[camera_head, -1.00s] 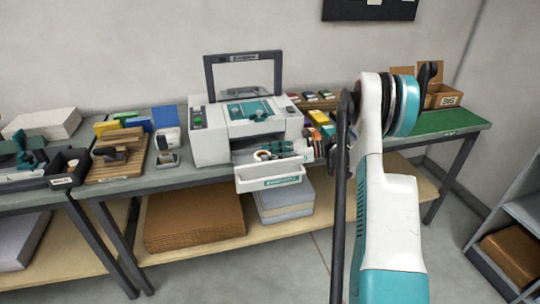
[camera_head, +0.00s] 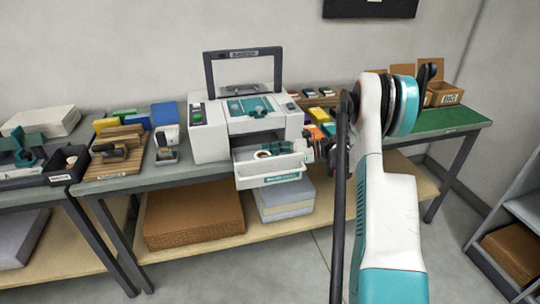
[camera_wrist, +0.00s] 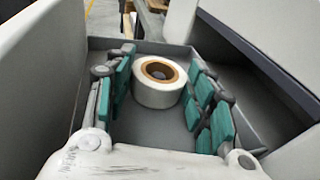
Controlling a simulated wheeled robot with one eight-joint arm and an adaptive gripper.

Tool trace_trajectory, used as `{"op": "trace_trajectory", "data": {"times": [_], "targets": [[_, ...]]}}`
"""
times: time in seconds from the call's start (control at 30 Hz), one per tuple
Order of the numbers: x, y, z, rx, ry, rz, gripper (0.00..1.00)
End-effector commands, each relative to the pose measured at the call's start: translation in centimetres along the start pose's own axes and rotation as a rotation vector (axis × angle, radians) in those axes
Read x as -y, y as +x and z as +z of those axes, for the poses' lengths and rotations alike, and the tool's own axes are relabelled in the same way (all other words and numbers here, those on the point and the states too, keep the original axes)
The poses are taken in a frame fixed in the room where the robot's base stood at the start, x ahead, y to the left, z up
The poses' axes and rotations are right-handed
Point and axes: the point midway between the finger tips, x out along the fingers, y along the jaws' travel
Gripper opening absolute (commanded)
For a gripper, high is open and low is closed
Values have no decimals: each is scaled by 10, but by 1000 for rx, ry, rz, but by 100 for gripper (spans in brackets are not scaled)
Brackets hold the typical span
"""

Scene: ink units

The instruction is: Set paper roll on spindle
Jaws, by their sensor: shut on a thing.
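A white paper roll (camera_wrist: 158,92) with a brown core stands upright, hole up, in the grey drawer in the wrist view. It also shows in the open drawer of the white printer in the head view (camera_head: 263,155). In the head view my gripper (camera_head: 285,149) reaches into the drawer from the right. The drawer (camera_head: 270,180) is pulled out at the printer's front. I cannot make out a spindle.
The white printer (camera_head: 210,145) stands on the bench with its framed lid (camera_head: 243,55) raised. A wooden block with a handled tool (camera_head: 117,153) and coloured boxes lie to the left. Drawer walls enclose my fingers closely. A green mat (camera_head: 440,121) lies at right.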

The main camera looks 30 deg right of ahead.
Motion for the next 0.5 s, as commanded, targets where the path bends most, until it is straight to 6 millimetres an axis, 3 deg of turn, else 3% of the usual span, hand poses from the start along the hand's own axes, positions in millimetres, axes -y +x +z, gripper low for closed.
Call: {"op": "trace_trajectory", "data": {"times": [0.5], "targets": [[0,-2,13,0,0,0,26]]}}
